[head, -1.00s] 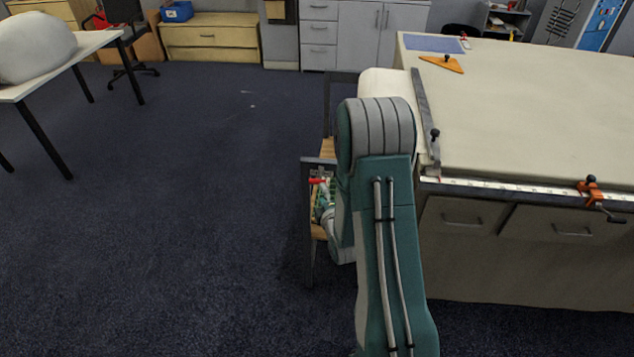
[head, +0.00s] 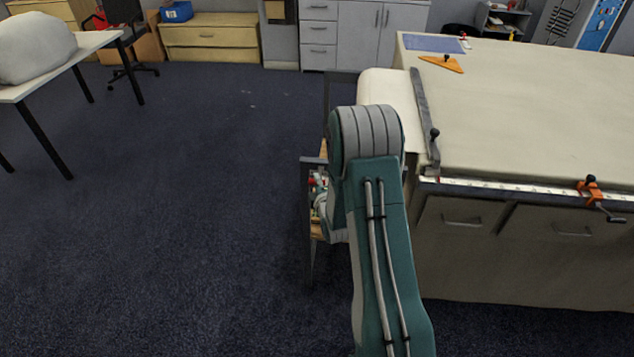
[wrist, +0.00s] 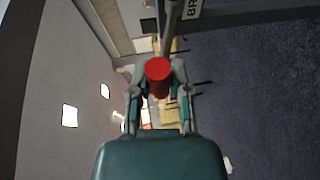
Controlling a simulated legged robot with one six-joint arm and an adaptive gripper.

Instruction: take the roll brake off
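The brake is a grey lever (wrist: 169,32) with a red knob (wrist: 158,76), next to a plate with the letters "BR", partly cut off. My gripper (wrist: 158,92) has its two teal fingers on either side of the knob in the wrist view. The fingers look spread, with a gap to the knob on each side. In the head view a bit of red (head: 312,182) shows at the roll stand, and my arm hides most of the gripper there. The pale cloth roll (head: 385,88) lies at the table's near left end, partly behind my arm.
The long cloth table (head: 520,110) stands to the right, with a metal bar (head: 421,110) across its end and an orange clamp (head: 591,190) on its front edge. The stand's dark frame (head: 308,225) is beside my arm. Open carpet (head: 190,220) lies to the left.

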